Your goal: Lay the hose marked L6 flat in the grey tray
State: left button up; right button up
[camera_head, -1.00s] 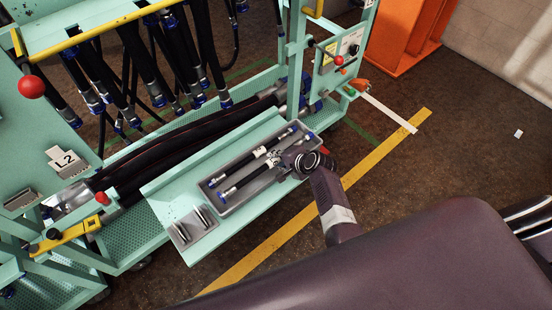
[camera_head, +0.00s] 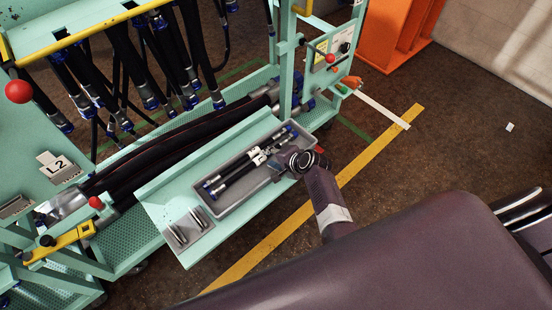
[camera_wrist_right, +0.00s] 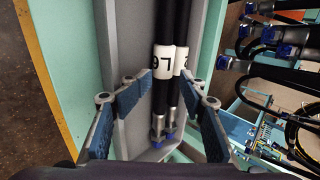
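The black hose marked L6 (camera_wrist_right: 163,62) lies lengthwise in the grey tray, its label upside down in the right wrist view. In the head view it seems to be the nearer hose (camera_head: 238,177) of two in the grey tray (camera_head: 233,208). The other hose (camera_wrist_right: 181,62) has a partly covered label ending in 2 and runs close beside it, touching or nearly so. My right gripper (camera_wrist_right: 164,112) is over the tray, its blue-padded fingers apart on either side of both hoses, clear of them. It also shows at the tray's right side (camera_head: 272,153). My left gripper is out of view.
The tray sits on a teal shelf (camera_head: 165,205) of the hose rack, beside a small metal holder (camera_head: 187,228). Several hoses hang behind. A post with a control panel (camera_head: 335,55) stands right of the tray. The floor in front is clear.

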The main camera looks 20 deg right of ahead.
jog(key=v, duration=1.1)
jog(key=shift+s+d+r, duration=0.15)
jog(key=shift+r, duration=0.25)
